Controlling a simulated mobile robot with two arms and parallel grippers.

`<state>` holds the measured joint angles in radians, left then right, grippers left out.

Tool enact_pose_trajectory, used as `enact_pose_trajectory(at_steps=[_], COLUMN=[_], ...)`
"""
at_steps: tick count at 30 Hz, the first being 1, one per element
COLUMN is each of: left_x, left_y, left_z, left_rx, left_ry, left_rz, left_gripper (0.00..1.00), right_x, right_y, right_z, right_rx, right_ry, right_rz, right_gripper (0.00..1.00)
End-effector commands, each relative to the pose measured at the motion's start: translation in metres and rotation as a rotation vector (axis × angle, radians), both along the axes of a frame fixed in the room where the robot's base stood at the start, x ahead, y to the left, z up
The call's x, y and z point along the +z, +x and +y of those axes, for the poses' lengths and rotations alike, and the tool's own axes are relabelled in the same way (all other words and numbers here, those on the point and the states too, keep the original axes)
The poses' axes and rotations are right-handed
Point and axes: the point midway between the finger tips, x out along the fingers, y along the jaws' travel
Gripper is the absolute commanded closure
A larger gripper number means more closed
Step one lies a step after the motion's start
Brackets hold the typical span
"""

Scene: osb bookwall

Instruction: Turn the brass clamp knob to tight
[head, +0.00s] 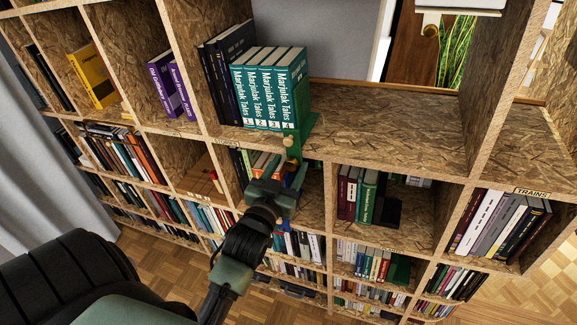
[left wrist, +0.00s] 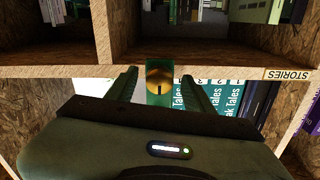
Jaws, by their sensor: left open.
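The brass clamp knob (head: 292,147) sits on a green clamp at the front edge of the shelf board, below the green Marjulak Tales books (head: 270,88). In the left wrist view the round knob (left wrist: 159,75) faces me on its green plate, with a short dark mark on its face. My left gripper (head: 285,173) is just in front of and below the knob. Its two fingers are apart, and in the left wrist view they show on either side of the knob. I cannot tell whether they touch it. My right gripper is not in view.
A green bookend (head: 308,125) stands against the right end of the books. The shelf board right of it (head: 390,135) is bare. Compartments below hold more books, including a dark red and green group (head: 358,195). A plant (head: 457,50) shows behind the bookwall.

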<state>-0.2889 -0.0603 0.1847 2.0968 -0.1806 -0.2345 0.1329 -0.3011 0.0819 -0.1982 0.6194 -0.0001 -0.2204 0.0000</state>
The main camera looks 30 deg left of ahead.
Motion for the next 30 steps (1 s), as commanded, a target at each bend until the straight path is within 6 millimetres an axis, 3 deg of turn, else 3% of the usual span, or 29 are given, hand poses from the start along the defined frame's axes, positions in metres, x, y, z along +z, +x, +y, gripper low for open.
enact_pose_trajectory(at_steps=[2, 6, 8, 20, 30], left_x=[0.000, 0.000, 0.000, 0.001, 0.002], left_y=[0.000, 0.000, 0.000, 0.000, 0.000], left_z=[0.000, 0.000, 0.000, 0.000, -0.001], left_rx=[0.000, 0.000, 0.000, -0.001, -0.001], left_ry=[0.000, 0.000, 0.000, 0.061, 0.309], left_rz=[0.000, 0.000, 0.000, 0.017, 0.076], left_gripper=[0.48, 0.87, 1.00, 1.00, 1.00], right_x=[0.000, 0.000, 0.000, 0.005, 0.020], right_y=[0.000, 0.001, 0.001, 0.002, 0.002], right_z=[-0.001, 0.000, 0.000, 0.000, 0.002], right_rx=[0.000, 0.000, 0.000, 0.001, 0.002], right_ry=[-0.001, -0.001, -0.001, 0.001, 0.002], right_rz=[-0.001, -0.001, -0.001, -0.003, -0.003], right_gripper=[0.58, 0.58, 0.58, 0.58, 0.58])
